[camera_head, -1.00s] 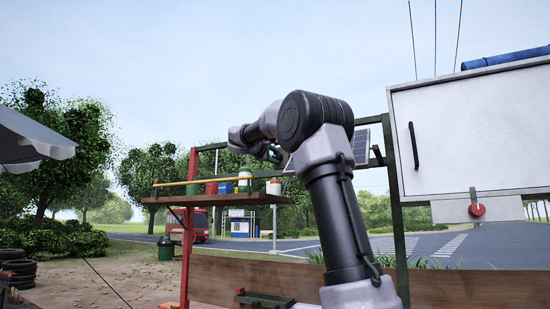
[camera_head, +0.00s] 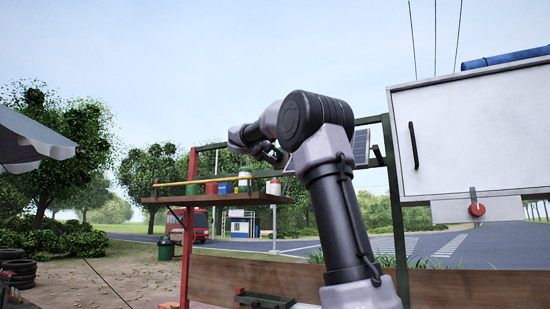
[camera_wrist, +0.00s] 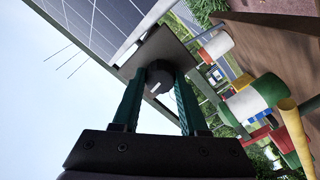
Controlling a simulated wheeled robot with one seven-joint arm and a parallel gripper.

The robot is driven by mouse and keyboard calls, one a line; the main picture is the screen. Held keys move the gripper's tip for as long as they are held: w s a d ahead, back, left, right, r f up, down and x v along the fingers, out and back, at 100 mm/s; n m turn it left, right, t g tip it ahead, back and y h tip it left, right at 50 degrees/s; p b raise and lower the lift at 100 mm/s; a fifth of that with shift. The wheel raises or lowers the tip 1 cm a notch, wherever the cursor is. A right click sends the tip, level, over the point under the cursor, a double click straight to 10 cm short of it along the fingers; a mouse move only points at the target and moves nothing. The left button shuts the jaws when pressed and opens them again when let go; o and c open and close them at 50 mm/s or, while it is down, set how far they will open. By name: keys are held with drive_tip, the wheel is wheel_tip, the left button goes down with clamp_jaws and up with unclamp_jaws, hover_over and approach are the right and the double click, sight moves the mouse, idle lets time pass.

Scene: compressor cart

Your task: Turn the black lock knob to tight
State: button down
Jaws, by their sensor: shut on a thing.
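The black lock knob (camera_wrist: 159,78) shows in the wrist view, with a small light mark on its face. It sits on a dark bracket plate (camera_wrist: 178,48) beside the solar panel (camera_wrist: 95,22). My gripper (camera_wrist: 158,84) has its two green fingers on either side of the knob and is shut on it. In the head view my gripper (camera_head: 272,155) is small and dark, near the lower left of the solar panel (camera_head: 361,146). The knob cannot be made out there, and my arm covers part of the panel.
A wooden shelf (camera_head: 215,200) with several cans and a yellow rail stands left of my gripper. A white cabinet (camera_head: 475,128) with a red knob (camera_head: 477,209) is at the right. Open sky lies above.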

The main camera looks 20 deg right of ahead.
drive_tip(key=shift+f+m, duration=0.15)
drive_tip(key=shift+m, duration=0.55)
drive_tip(key=shift+c, duration=2.2)
unclamp_jaws()
drive_tip(key=v, duration=1.1)
drive_tip(key=shift+d, duration=0.1)
